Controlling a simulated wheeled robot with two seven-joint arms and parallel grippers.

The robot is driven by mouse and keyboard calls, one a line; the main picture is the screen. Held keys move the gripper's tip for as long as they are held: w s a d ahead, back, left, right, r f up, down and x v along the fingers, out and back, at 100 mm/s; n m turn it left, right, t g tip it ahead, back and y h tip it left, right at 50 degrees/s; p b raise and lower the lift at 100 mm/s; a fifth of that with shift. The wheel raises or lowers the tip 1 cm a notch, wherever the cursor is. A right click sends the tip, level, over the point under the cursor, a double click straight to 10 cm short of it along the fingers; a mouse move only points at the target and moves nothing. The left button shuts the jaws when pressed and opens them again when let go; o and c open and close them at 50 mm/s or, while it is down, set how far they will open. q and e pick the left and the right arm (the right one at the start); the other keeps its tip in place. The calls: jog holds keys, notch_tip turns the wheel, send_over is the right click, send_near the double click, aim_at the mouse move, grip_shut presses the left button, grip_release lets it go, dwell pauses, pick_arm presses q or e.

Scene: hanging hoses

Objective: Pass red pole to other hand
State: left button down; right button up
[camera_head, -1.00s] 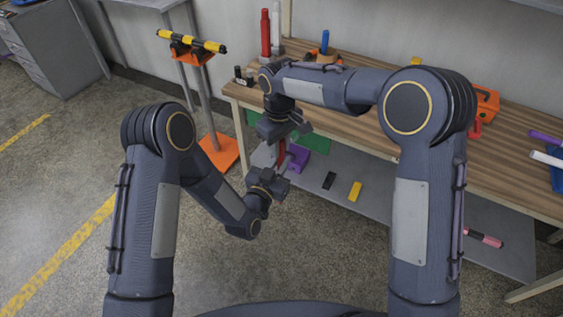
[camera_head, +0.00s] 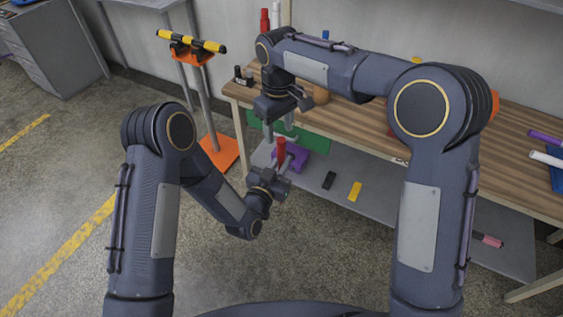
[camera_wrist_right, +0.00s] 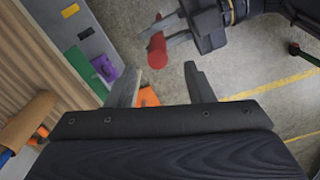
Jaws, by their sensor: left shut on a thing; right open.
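The red pole (camera_head: 281,151) stands roughly upright in my left gripper (camera_head: 279,172), which is shut on its lower part. My right gripper (camera_head: 280,133) is above it, open and empty, with its fingers pointing down. In the right wrist view, the red pole (camera_wrist_right: 157,50) shows end-on beyond the gap between my right fingertips (camera_wrist_right: 158,78), apart from them. My left gripper (camera_wrist_right: 176,29) reaches it there from the upper right.
A wooden workbench (camera_head: 350,120) stands behind, with another red pole (camera_head: 264,20) upright at its back. The lower shelf (camera_head: 390,200) holds a purple block (camera_head: 291,160), a black piece (camera_head: 329,180) and a yellow piece (camera_head: 355,191). An orange-based stand (camera_head: 222,152) is at left.

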notch_tip(320, 180, up, 5)
jog(key=shift+f, duration=0.2)
jog(key=shift+r, duration=0.35)
jog(key=shift+d+r, duration=0.2)
jog(key=shift+r, duration=0.05)
jog(key=s+d+r+m+t+y, duration=0.1)
jog(key=s+d+r+m, duration=0.1)
jog(key=s+d, duration=0.55)
jog(key=s+d+r+m+t+y, duration=0.1)
jog(key=s+d+r+m+y, duration=0.15)
jog(key=s+d, duration=0.5)
jog(key=s+d+f+m+t, duration=0.1)
jog(key=s+f+m, duration=0.1)
jog(key=s+f, duration=0.2)
jog(key=s+d+f+m+t, duration=0.1)
jog(key=s+f+m+t, duration=0.1)
jog(key=s, duration=0.8)
notch_tip(320, 180, down, 3)
jog(key=shift+s+d+r+m+t, duration=0.2)
jog(key=shift+d+m+t, duration=0.1)
jog(key=shift+m, duration=0.35)
